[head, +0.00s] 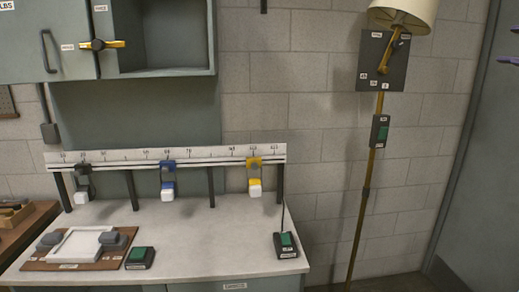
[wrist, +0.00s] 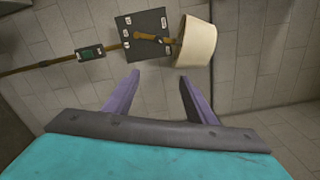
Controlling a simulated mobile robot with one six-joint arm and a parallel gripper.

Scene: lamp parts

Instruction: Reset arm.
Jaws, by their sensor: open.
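My gripper (wrist: 159,76) is open in the wrist view, with two purple fingers apart and nothing between them. Its fingertips (head: 507,45) also show at the right edge in the head view; the rest of my arm is outside that view. A brass floor lamp (head: 365,210) stands against the wall, with a cream shade (head: 405,12) and a dark labelled plate (head: 370,75) carrying a brass lever (head: 390,55). In the wrist view the lamp's plate (wrist: 153,22) and shade (wrist: 197,42) lie beyond the fingers, apart from them.
A white-topped bench (head: 200,235) carries a rail (head: 160,160) with black, blue and yellow clamps. A brown board with a white tray (head: 75,247) and two green-button boxes (head: 139,257) (head: 287,243) rest on it. A cabinet (head: 165,70) hangs above. A grey door (head: 480,170) is at right.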

